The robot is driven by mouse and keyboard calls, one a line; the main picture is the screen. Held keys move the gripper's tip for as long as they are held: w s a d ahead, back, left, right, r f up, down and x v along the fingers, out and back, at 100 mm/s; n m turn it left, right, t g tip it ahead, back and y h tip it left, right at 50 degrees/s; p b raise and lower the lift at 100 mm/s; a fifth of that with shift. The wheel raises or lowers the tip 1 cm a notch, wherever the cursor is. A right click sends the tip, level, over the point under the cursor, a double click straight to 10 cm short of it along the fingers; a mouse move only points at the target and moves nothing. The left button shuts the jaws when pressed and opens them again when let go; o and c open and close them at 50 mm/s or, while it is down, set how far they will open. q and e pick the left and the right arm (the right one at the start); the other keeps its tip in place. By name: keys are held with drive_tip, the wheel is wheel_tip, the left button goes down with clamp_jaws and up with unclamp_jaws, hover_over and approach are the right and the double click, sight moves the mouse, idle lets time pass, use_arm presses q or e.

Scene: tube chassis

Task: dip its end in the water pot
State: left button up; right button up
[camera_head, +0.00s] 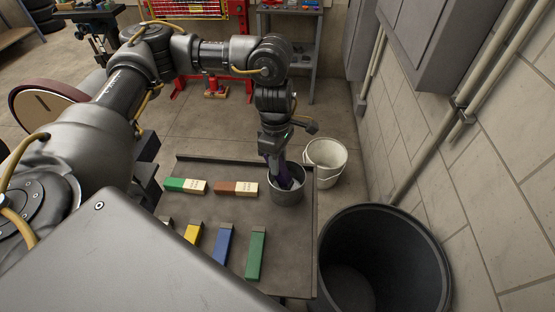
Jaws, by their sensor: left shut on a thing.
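The grey metal water pot (288,195) stands near the right edge of the dark metal table (296,256). My left gripper (277,160) points down at the pot's mouth, shut on a dark purple bar (281,175). The lower part of the bar is inside the pot, below the rim line. The gripper fingers hide much of the bar, and I cannot tell whether its end touches the water. My right gripper does not show.
Several coloured bars lie on the table: green (256,253), blue (224,243), yellow (193,233), a brown-and-cream one (236,188) and a green-and-cream one (186,185). A white bucket (325,162) and a large black bin (384,262) stand right of the table.

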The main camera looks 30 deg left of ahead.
use_arm(q)
wheel_tip(320, 180, up, 2)
drive_tip(key=shift+r+p, duration=0.25)
drive_tip(key=shift+p, duration=0.85)
wheel_tip(320, 180, up, 8)
drive_tip(key=p, duration=0.6)
drive_tip(key=shift+f, duration=0.15)
drive_tip(key=shift+f, duration=0.1)
idle(1.1)
wheel_tip(320, 180, up, 4)
drive_tip(key=p, duration=0.3)
drive_tip(key=shift+p, duration=0.35)
